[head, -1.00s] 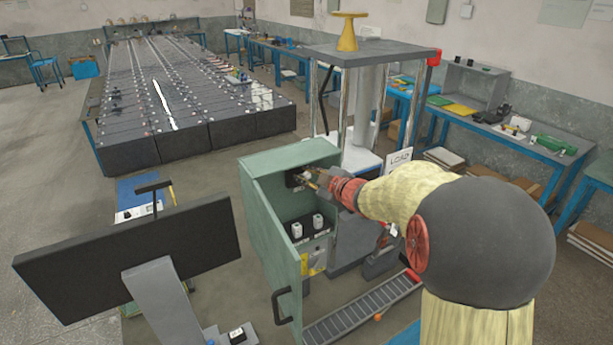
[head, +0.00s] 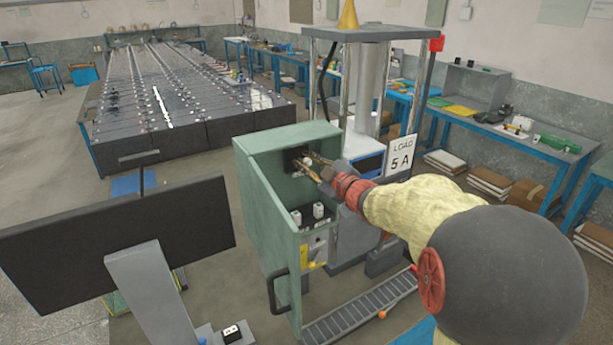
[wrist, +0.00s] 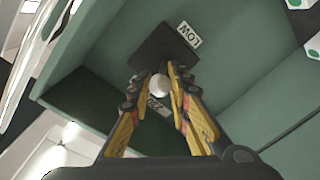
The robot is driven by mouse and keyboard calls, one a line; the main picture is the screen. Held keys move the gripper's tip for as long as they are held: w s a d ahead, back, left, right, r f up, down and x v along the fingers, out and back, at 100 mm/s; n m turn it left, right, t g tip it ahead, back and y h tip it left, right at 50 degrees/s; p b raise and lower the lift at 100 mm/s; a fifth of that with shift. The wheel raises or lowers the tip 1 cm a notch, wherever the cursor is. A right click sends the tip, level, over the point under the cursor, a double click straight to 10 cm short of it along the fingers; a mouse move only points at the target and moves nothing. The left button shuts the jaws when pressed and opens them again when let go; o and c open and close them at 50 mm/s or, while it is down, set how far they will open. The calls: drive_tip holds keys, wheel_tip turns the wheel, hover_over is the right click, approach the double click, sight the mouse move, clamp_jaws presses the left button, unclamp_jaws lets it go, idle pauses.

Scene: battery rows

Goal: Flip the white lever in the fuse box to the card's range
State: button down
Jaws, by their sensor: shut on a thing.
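The green fuse box (head: 285,150) stands open in the head view. The white lever (wrist: 158,85) shows as a round white knob between my fingers in the wrist view, in front of a dark plate (wrist: 164,50). My gripper (head: 306,168) is shut on the lever inside the box; it also shows in the wrist view (wrist: 162,76). A label reading LOW (wrist: 190,34) is at the plate's upper end. A second label (wrist: 157,106) at the lower end is partly hidden by a finger. The card (head: 401,156) reads LOAD 5 A. I cannot tell the lever's exact tilt.
The box door (head: 285,275) hangs open toward me with a black handle (head: 277,292). Two white fuse-like parts (head: 318,210) sit lower in the box. A dark monitor (head: 115,240) stands at left. A roller track (head: 360,305) lies on the floor at right.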

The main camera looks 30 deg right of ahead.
drive_tip(key=shift+w+f+n+t+y+b, duration=0.25)
drive_tip(key=shift+f+t+b, duration=0.5)
drive_tip(key=shift+t+b, duration=1.55)
drive_tip(key=shift+s+f+n+t+y+b, duration=0.1)
drive_tip(key=shift+f+t+y+b, duration=0.45)
drive_tip(key=shift+b, duration=3.2)
drive_tip(key=shift+w+f+n+t+y+b, duration=0.15)
drive_tip(key=shift+f+t+b, duration=0.8)
drive_tip(key=shift+t+b, duration=1.45)
drive_tip(key=shift+g+b, duration=0.55)
drive_tip(key=shift+b, duration=0.05)
drive_tip(key=c, duration=1.6)
unclamp_jaws()
drive_tip(key=shift+c, duration=0.2)
drive_tip(key=shift+s, duration=0.1)
approach(300, 161)
drive_tip(key=v, duration=0.6)
drive_tip(key=shift+f, duration=0.3)
